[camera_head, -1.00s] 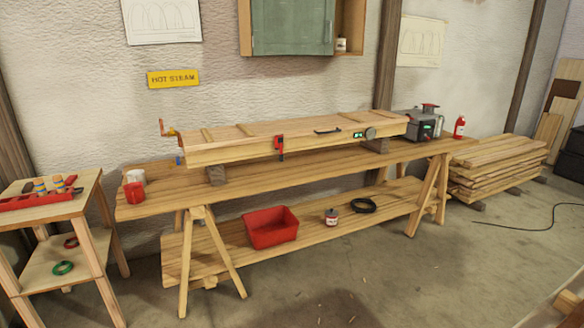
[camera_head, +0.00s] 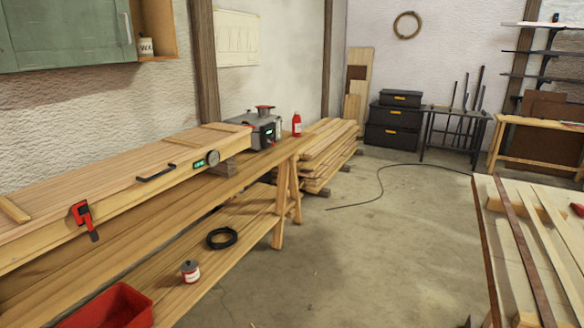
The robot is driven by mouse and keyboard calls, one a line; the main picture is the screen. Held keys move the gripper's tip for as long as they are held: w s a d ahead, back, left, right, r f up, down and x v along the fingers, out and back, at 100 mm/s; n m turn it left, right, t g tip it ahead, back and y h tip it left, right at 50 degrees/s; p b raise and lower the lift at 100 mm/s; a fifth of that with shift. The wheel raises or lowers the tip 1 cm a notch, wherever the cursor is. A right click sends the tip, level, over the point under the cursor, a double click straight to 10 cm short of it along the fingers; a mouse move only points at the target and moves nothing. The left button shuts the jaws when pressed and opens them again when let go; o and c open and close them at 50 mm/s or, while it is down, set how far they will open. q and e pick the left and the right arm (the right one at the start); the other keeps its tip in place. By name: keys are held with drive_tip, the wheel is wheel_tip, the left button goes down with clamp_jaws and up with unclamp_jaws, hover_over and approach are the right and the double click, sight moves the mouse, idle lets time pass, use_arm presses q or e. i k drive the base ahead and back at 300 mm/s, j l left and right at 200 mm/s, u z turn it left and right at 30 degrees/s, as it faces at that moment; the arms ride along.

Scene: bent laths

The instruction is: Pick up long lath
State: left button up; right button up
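Several long thin laths lie on a table at the right edge of the head camera view. One is a dark brown lath (camera_head: 523,250), and beside it are pale laths (camera_head: 549,232). Their near ends run out of the picture, so I cannot tell which is the longest. Neither of my grippers is in view.
A long wooden steam box (camera_head: 110,195) with a red clamp (camera_head: 82,217) rests on a trestle bench at the left. A steam generator (camera_head: 256,128), red bottle (camera_head: 297,124) and plank stack (camera_head: 325,155) stand beyond. Open floor with a black cable (camera_head: 380,180) lies between.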

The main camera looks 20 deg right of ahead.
sight(527, 258)
drive_tip(key=i+l+z, duration=0.15)
drive_tip(key=z, duration=0.3)
drive_tip(key=i+z, duration=0.4)
drive_tip(key=i+j+z, duration=0.1)
drive_tip(key=i+z, duration=0.15)
drive_tip(key=z, duration=0.2)
drive_tip(key=i+j+z, duration=0.15)
drive_tip(key=i+z, duration=0.15)
drive_tip(key=z, duration=0.15)
